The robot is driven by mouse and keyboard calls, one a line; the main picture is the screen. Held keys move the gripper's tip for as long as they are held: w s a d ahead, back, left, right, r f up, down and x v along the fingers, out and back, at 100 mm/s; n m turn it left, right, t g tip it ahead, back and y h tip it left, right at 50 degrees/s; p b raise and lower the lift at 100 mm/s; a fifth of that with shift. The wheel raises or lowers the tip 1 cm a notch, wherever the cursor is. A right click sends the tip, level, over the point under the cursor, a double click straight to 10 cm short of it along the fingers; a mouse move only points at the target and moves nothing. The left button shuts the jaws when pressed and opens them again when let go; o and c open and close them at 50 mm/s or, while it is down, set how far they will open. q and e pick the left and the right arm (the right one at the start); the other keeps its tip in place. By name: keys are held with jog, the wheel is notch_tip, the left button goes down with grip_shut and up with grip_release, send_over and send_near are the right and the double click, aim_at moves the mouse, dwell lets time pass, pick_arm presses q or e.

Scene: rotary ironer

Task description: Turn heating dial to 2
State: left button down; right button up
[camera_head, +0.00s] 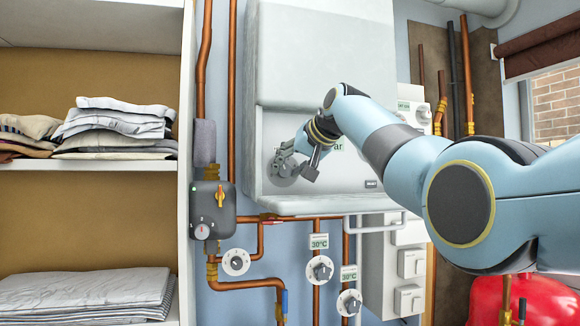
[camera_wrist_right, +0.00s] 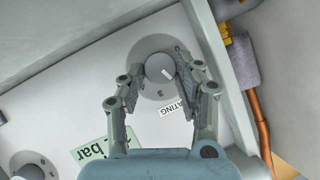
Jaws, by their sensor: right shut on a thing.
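The heating dial (camera_wrist_right: 158,66) is a round grey knob with a white pointer mark on a darker grey disc. In the wrist view its pointer slants to the lower right, and a 3 shows on the disc below the knob. A partly hidden label ending in "ATING" lies beside it. My right gripper (camera_wrist_right: 161,71) has its fingers on either side of the knob and is shut on it. In the head view the right gripper (camera_head: 286,160) is at the lower left of the white boiler front (camera_head: 320,130) and hides most of the dial. My left gripper is not in view.
A second dial (camera_wrist_right: 28,172) and a green bar display (camera_wrist_right: 92,152) are on the same panel. Copper pipes (camera_head: 204,60), a grey pump (camera_head: 213,210) and several valve dials (camera_head: 320,268) are near. A shelf with folded linen (camera_head: 85,290) stands at the left.

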jog(key=o, duration=1.1)
jog(key=shift+o, duration=0.2)
jog(key=v, duration=1.2)
jog(key=shift+f, duration=0.1)
